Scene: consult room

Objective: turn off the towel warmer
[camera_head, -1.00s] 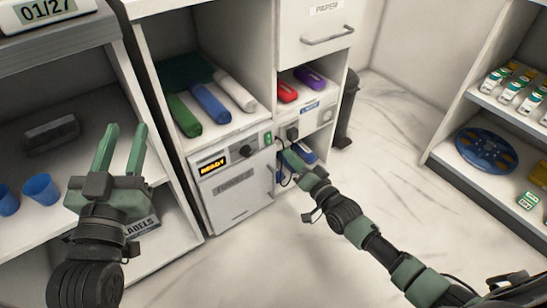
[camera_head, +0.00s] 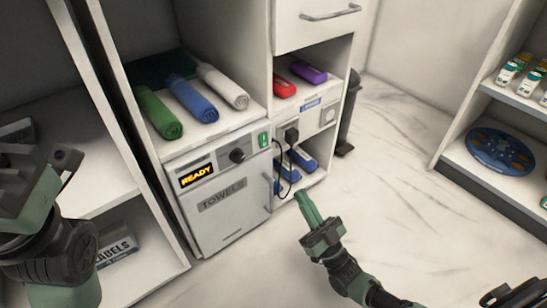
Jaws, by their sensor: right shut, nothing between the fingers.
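The towel warmer (camera_head: 225,215) is a white cabinet with a closed door marked TOWELS. Its display (camera_head: 196,176) reads READY in lit amber letters. To the right of the display are a dark round knob (camera_head: 237,155) and a green switch (camera_head: 264,140). A black plug (camera_head: 291,135) sits in the panel right of the warmer, with a black cord hanging below. My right gripper (camera_head: 306,200) is shut and empty, in front of the shelf right of the warmer and below the plug. My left gripper (camera_head: 38,180) is at the left edge, partly cut off; its fingertips do not show clearly.
Rolled green (camera_head: 160,115), blue (camera_head: 193,101) and white (camera_head: 223,87) towels lie on the shelf above the warmer. Blue items (camera_head: 303,157) lie in the lower cubby. A LABELS box (camera_head: 116,249) is on the left shelf. The floor (camera_head: 400,180) to the right is clear.

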